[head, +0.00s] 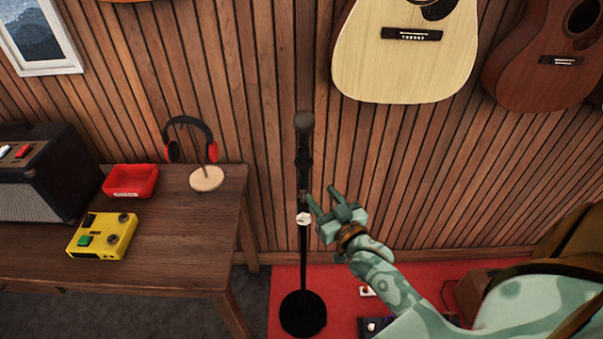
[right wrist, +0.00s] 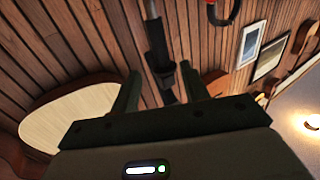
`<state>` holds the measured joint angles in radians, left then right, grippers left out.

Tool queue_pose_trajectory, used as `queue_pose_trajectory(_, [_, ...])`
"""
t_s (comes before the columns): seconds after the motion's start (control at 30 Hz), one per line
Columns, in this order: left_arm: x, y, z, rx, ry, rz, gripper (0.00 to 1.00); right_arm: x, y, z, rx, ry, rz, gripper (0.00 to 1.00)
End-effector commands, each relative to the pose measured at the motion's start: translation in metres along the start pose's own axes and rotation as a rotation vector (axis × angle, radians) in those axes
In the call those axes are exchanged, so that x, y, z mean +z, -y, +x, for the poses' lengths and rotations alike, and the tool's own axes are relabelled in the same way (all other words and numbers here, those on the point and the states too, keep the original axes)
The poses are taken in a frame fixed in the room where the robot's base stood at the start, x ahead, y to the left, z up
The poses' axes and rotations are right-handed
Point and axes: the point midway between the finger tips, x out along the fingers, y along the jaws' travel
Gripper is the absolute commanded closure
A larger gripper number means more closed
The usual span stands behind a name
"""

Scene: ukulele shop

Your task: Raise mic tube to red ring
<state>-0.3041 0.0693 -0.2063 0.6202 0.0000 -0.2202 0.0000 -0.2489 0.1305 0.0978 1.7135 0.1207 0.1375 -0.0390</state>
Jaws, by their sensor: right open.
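The microphone stand stands upright in the middle of the head view, with a black microphone (head: 304,122) on top, a thin dark tube (head: 303,180), a pale clamp knob (head: 303,218) and a round black base (head: 303,314). I cannot make out a red ring on it. My right gripper (head: 320,194) is open, just right of the tube and slightly above the knob. In the right wrist view, part of the stand (right wrist: 158,52) shows between the open fingers (right wrist: 162,84); whether they touch it I cannot tell. My left gripper is not in view.
A wooden table (head: 190,255) at left holds headphones on a stand (head: 206,179), a red tray (head: 131,195), a yellow pedal (head: 103,250) and an amplifier (head: 45,185). Guitars (head: 410,70) hang on the slatted wall. A red rug (head: 345,285) lies beneath.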

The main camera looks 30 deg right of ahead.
Motion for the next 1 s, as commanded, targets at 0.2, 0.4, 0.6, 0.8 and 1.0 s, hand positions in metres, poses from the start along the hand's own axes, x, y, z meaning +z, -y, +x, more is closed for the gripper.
queue_pose_trajectory(0.2, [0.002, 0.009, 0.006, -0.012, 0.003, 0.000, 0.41, 0.001, 0.000, 0.057, 0.000, -0.001, 0.001, 0.55])
queue_pose_trajectory(0.4, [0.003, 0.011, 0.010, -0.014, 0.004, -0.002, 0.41, 0.002, 0.000, 0.090, 0.000, 0.002, 0.000, 0.55])
queue_pose_trajectory(0.6, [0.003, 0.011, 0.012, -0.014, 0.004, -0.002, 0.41, 0.001, 0.000, 0.102, 0.000, 0.002, 0.000, 0.55])
queue_pose_trajectory(0.8, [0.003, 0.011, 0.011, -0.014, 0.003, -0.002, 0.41, 0.001, 0.000, 0.102, 0.000, 0.002, 0.000, 0.55])
queue_pose_trajectory(1.0, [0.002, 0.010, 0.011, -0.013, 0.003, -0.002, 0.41, 0.001, 0.000, 0.102, 0.000, 0.002, 0.000, 0.99])
